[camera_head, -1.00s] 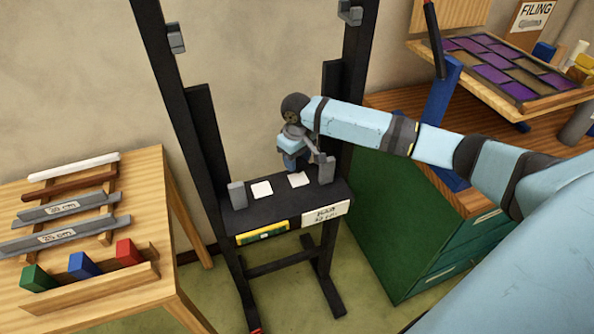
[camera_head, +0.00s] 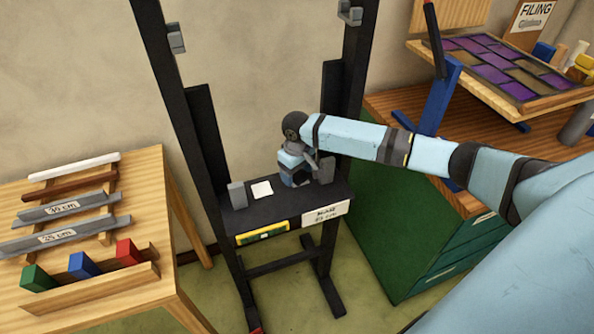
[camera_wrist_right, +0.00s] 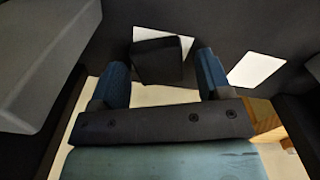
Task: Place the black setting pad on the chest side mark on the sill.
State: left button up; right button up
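The black setting pad (camera_wrist_right: 156,62) shows in the right wrist view, on or just over a white mark (camera_wrist_right: 187,42) on the dark sill (camera_head: 262,213). This mark is the one nearer the green chest; in the head view it is hidden by my right gripper (camera_head: 298,182). In the wrist view my right gripper (camera_wrist_right: 165,72) has its two blue fingers spread on either side of the pad, with a clear gap on the right. The other white mark (camera_head: 262,190) is bare; it also shows in the wrist view (camera_wrist_right: 257,64). My left gripper is out of view.
Grey blocks stand at the sill's left end (camera_head: 237,194) and right end (camera_head: 327,170), the latter close beside my gripper. Dark uprights rise at both ends. A green chest (camera_head: 385,220) stands right. A wooden table (camera_head: 150,200) with strips and coloured blocks stands left.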

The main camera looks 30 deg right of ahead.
aim_at(297, 173)
jog(key=shift+r, duration=0.15)
notch_tip(297, 173, up, 12)
dwell(0.5)
dwell(0.4)
